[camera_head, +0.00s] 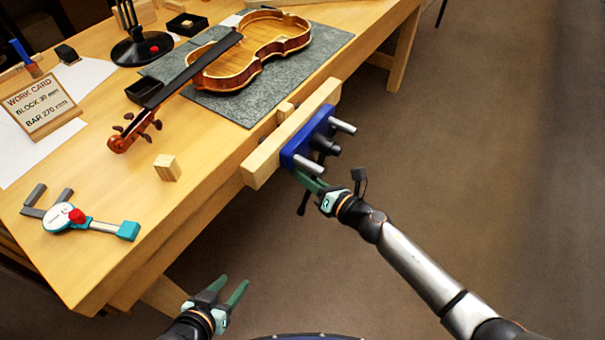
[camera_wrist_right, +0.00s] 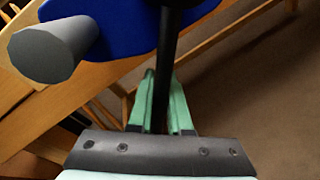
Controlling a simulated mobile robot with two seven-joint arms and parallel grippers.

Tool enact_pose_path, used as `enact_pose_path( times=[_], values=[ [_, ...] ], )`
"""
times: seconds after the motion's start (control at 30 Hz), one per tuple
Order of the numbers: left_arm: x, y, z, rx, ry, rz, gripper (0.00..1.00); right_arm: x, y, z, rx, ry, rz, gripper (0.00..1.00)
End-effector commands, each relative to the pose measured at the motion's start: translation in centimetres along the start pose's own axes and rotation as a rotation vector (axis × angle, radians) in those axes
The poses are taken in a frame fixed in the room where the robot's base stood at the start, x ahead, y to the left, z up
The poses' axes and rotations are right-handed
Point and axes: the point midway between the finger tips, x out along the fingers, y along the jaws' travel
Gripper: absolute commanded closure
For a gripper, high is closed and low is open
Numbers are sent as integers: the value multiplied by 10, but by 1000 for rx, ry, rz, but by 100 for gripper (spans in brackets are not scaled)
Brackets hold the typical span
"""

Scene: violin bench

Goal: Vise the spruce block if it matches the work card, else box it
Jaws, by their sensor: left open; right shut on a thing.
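The spruce block (camera_head: 167,168) stands on the bench near its front edge, left of the vise. The work card (camera_head: 40,106) at the left reads "BLOCK 30 mm" and "BAR 270 mm". The vise, with wooden jaws and a blue plate (camera_head: 302,143), is on the bench's front edge. My right gripper (camera_head: 312,184) is shut on the vise's black handle (camera_wrist_right: 166,60), below the blue plate. My left gripper (camera_head: 232,290) is open and empty in front of the bench, well apart from the block. A teal caliper gauge (camera_head: 78,216) with a red button lies on the bench.
A violin (camera_head: 245,62) lies on a grey mat (camera_head: 325,40) behind the vise. A round black stand (camera_head: 140,48) is at the back. Bench around the block is clear.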

Motion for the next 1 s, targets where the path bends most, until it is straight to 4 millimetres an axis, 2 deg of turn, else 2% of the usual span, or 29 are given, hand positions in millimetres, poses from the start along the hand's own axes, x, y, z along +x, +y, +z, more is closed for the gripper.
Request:
enact_pose_path(
  times=[0.03,0.07,0.3,0.53,0.67,0.77,1.0],
  values=[
    [0,0,0,0,0,0,50,-2,-4,-3,-1,5,-7,100],
    [0,0,0,0,0,0,50,-2,-4,-3,-1,5,-7,80],
    [0,0,0,0,0,0,50,-1,-2,-1,-2,2,-4,53],
    [0,0,0,0,1,0,50,-1,-1,-1,-1,1,-3,53],
    [-1,0,-2,0,1,0,50,-8,-1,-1,-2,2,-4,53],
    [-4,0,-4,0,2,0,50,-23,-1,-1,-2,3,-5,53],
    [-6,1,-8,0,5,1,50,-77,-1,-2,-1,4,-5,53]
  ],
)
